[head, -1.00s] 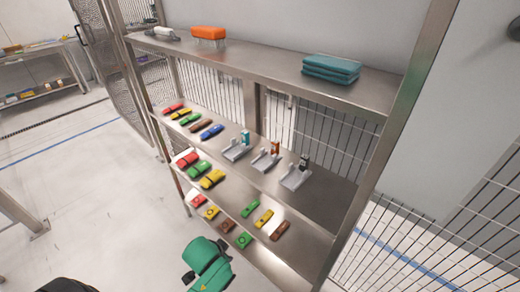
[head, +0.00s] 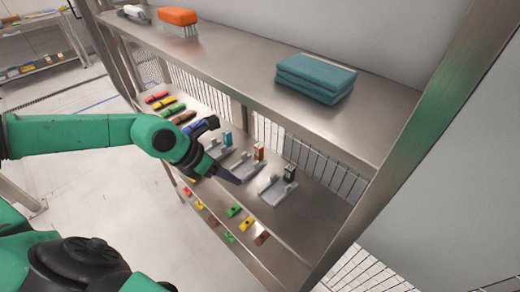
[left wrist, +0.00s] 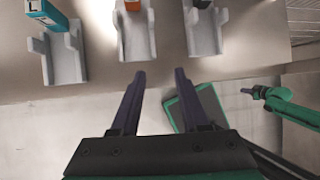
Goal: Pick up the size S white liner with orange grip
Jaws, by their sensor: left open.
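The piece with the orange grip (head: 258,152) stands at the back of the middle grey-white holder (head: 246,168) on the middle shelf. A teal-gripped piece (head: 228,139) is to its left and a black-gripped piece (head: 289,173) to its right. In the left wrist view the orange grip (left wrist: 134,5) is cut off by the top edge, above its holder (left wrist: 138,42). My left gripper (head: 229,176) is open and empty, just in front of the holders. In the left wrist view its fingertips (left wrist: 159,73) lie just below and slightly right of the orange one's holder, apart from it.
The upper shelf (head: 215,62) overhangs the holders and carries teal folded cloths (head: 315,78) and an orange brush (head: 178,20). Coloured items, including a red one (head: 156,97), lie left on the middle shelf. A metal post (head: 395,165) stands right.

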